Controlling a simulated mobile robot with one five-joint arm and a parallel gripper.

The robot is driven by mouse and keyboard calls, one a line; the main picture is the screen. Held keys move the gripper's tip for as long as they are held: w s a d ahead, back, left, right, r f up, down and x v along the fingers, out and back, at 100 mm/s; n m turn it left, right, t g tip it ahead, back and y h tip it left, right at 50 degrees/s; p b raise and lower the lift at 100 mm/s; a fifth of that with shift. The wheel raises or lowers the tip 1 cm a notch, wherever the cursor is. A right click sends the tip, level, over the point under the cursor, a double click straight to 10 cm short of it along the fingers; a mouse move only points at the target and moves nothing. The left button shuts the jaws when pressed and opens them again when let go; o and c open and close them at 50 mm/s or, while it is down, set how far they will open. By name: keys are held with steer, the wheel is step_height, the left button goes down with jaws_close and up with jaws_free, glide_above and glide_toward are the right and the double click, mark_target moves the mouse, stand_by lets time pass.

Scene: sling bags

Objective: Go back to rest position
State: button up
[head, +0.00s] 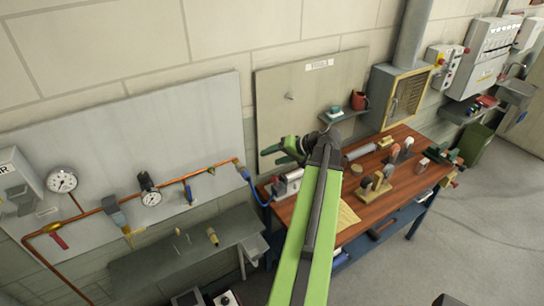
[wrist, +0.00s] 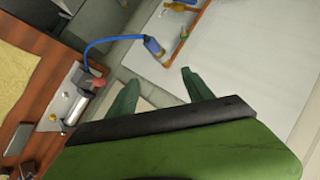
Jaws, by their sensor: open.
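My green arm reaches up from the bottom of the head view, over the front of the wooden workbench (head: 352,231). My gripper (head: 265,158) is at its far end, in front of the tool board (head: 274,102). Its two dark green fingers are spread apart with nothing visible between them. In the wrist view, my gripper (wrist: 160,88) also shows its fingers apart, pointing towards the wall with the blue hose (wrist: 104,40). No sling bag can be made out in either view.
A metal device (head: 288,184) stands on the bench's left end. A small shelf (head: 344,116) holds a red mug (head: 359,100). Copper pipes with gauges (head: 62,180) run along the left panel above a grey shelf (head: 180,250). Open floor (head: 480,230) lies at the right.

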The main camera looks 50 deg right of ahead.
stand_by(0.4)
steer(key=w+a+f+n+g+y+b, duration=0.15)
steer(key=w+a+f+b, duration=0.25)
steer(key=w+a, duration=0.45)
steer(key=w+a+f+n+g+y+b, duration=0.1)
steer(key=w+a+f+n+y+b, duration=0.25)
steer(key=a, duration=0.85)
steer(key=w+a+f+n+g+b, duration=0.1)
steer(key=w+a+f+n+b, duration=0.1)
steer(key=w+a+f+b, duration=0.5)
steer(key=a+f+n+g+h+b, duration=0.15)
steer(key=a+f, duration=0.25)
steer(key=a, duration=0.4)
steer(key=s+a+f+n+g+b, duration=0.15)
steer(key=a+f, duration=0.25)
steer(key=a, duration=0.5)
steer(key=w+a+f+n+g+h+b, duration=0.1)
steer(key=a+f+g, duration=0.15)
steer(key=a, duration=0.55)
steer(key=s+a+f+n+h+b, duration=0.1)
steer(key=s+a+f+h+b, duration=0.15)
steer(key=s+f, duration=0.2)
steer(key=d, duration=0.1)
steer(key=d+m+h, duration=0.1)
steer(key=d, duration=0.1)
steer(key=d+g+h+p, duration=0.1)
steer(key=shift+s+d+r+m, duration=0.1)
steer(key=shift+s+d+m, duration=0.1)
steer(key=shift+s+m, duration=0.15)
